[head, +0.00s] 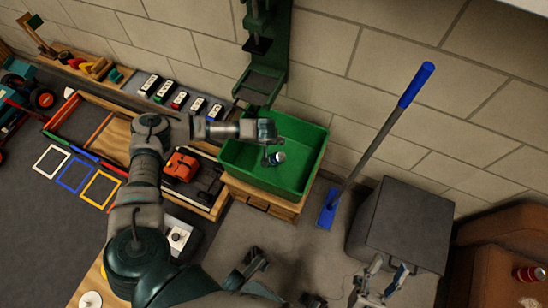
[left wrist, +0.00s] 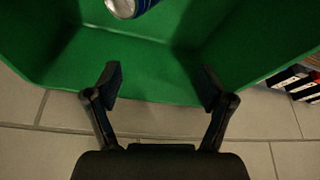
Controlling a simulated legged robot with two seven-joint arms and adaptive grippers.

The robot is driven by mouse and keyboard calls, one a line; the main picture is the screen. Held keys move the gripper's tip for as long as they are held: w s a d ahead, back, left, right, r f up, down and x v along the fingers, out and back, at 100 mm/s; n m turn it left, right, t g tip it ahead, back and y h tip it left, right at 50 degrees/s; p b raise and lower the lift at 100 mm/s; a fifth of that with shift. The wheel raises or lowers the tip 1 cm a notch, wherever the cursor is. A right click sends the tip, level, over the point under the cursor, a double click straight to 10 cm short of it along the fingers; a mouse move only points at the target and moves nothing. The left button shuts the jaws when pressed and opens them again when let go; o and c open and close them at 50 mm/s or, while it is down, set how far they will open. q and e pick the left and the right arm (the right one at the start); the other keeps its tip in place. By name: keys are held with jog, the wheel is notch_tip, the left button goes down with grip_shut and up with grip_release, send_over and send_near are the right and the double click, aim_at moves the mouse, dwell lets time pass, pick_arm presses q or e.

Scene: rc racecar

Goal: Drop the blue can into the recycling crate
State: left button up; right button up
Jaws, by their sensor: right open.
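The green recycling crate (head: 309,158) stands on a wooden cabinet against the wall and fills much of the left wrist view (left wrist: 140,85). The blue can (head: 276,158) shows inside the crate's outline; its silver end and blue side show at the top edge of the left wrist view (left wrist: 127,8). My left gripper (head: 268,135) is over the crate. Its fingers (left wrist: 161,83) are spread with nothing between them, and the can is apart, beyond the fingertips. Whether the can rests on the crate floor is unclear. My right gripper (head: 378,285) is open and empty at lower right.
A blue-handled mop (head: 375,130) leans on the wall right of the crate, beside a dark grey box (head: 405,225). A red can (head: 528,273) lies far right. A wooden tray with a toy car (head: 181,166) is left of the crate. A green stand (head: 268,50) rises behind.

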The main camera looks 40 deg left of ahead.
pick_arm(q)
jog(key=v, duration=1.2)
jog(key=shift+f, duration=0.15)
